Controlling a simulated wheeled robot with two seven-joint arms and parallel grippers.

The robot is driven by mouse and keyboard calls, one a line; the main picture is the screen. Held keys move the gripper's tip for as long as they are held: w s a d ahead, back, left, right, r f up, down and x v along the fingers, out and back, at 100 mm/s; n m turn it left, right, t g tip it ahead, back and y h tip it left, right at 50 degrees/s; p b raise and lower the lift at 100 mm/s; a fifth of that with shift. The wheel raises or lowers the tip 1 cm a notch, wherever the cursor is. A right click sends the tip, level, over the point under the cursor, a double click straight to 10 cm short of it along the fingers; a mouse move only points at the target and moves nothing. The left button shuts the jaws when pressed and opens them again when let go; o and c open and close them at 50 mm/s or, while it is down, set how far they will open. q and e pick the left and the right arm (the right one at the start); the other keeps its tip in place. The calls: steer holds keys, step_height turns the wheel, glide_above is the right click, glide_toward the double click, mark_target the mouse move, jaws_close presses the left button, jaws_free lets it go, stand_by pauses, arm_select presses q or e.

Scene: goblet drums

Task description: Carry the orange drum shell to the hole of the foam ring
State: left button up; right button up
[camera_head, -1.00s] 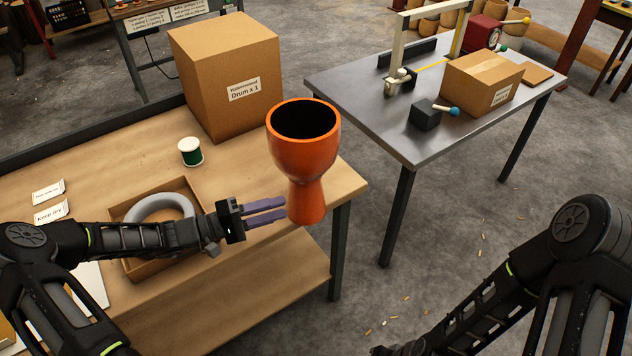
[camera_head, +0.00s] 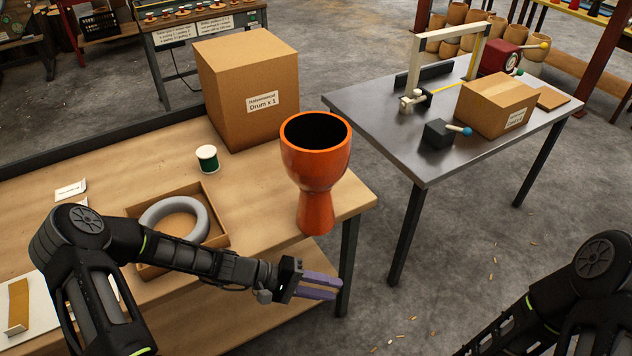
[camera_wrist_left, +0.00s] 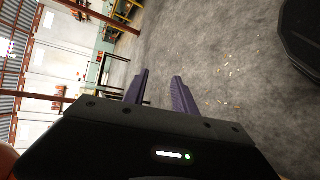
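The orange drum shell (camera_head: 316,172) stands upright, open bowl up, near the right front corner of the wooden table. The grey foam ring (camera_head: 200,214) lies in a shallow cardboard tray (camera_head: 218,238) on the table, left of the drum; my left arm hides part of its near side. My left gripper (camera_head: 337,287) is open and empty, below and in front of the drum's foot, apart from it in the picture. In the left wrist view its two purple fingers (camera_wrist_left: 161,75) stand apart with floor behind them. My right arm shows at the lower right; its gripper is out of view.
A metal table (camera_head: 420,150) at the right carries a smaller box (camera_head: 497,104) and a white frame. Floor is bare between the tables.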

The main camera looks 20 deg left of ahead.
arm_select(q)
steer(key=s+d+f+m+g+y, duration=0.1)
steer(key=s+f+y, duration=0.3)
steer(key=s, duration=0.5)
steer(key=s+d+f+m+g+y, duration=0.1)
steer(key=s+d+f+m+y, duration=0.1)
steer(key=s+f+y, duration=0.3)
steer(key=s+f, duration=0.3)
steer(key=s, duration=0.1)
steer(key=shift+s+f+m+g, duration=0.25)
steer(key=shift+f+m+g, duration=0.05)
steer(key=shift+f+g, duration=0.1)
